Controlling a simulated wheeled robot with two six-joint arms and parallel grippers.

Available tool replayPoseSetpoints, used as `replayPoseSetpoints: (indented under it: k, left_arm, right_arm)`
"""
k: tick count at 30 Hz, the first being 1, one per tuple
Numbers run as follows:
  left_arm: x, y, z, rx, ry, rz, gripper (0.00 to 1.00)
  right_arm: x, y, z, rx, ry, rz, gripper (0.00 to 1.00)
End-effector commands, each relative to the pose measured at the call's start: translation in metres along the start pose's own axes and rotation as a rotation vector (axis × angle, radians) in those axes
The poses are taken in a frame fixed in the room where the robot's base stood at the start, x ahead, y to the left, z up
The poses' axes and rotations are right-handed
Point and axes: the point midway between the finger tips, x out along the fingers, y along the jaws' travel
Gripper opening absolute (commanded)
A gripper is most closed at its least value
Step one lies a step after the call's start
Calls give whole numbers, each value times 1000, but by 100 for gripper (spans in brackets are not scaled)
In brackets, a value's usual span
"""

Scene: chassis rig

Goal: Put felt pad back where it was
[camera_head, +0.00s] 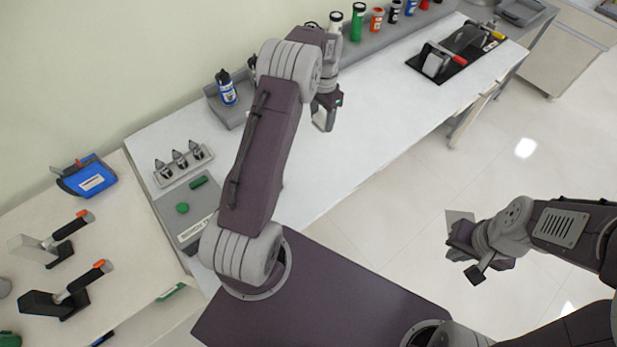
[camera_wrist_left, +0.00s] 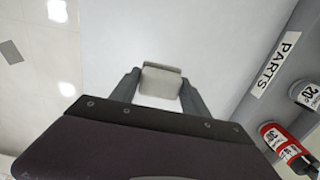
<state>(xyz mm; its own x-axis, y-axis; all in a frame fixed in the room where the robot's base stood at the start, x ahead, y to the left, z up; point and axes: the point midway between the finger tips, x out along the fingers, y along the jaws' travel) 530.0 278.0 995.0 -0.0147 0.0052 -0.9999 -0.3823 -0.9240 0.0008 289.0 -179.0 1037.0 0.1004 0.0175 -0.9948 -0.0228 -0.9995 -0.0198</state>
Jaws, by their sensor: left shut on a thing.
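My left gripper (camera_head: 325,112) hangs above the white bench (camera_head: 385,125). It is shut on a pale grey-white block (camera_wrist_left: 161,82), which sits between its two fingers in the left wrist view. The block also shows as a small pale shape (camera_head: 322,119) at the fingertips in the head view. It may be the felt pad, but I cannot tell for sure. A grey board (camera_head: 188,226) at the bench's left end carries a green round piece (camera_head: 182,208) and a green oblong piece (camera_head: 199,182). My right gripper (camera_head: 468,258) is over the floor; its jaw opening is unclear.
A grey shelf labelled PARTS (camera_wrist_left: 268,78) holds several bottles along the wall. A blue bottle (camera_head: 226,88) and a tray with three dark-tipped items (camera_head: 184,166) stand on the left. A black mat with tools (camera_head: 456,53) lies far right. The bench middle is clear.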

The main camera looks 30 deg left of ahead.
Motion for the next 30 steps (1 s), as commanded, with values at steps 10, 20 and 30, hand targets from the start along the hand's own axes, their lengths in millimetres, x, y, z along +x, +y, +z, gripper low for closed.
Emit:
replayPoseSetpoints:
  k: [10,20,30]
  left_arm:
    - [31,34,49,1,-6,4,16]
    - [69,66,95,0,-1,0,16]
    - [106,67,95,1,-2,1,16]
  right_arm:
    - [-13,0,-1,0,0,0,0]
    - [-22,0,-2,0,0,0,0]
    - [-30,-1,-3,0,0,0,0]
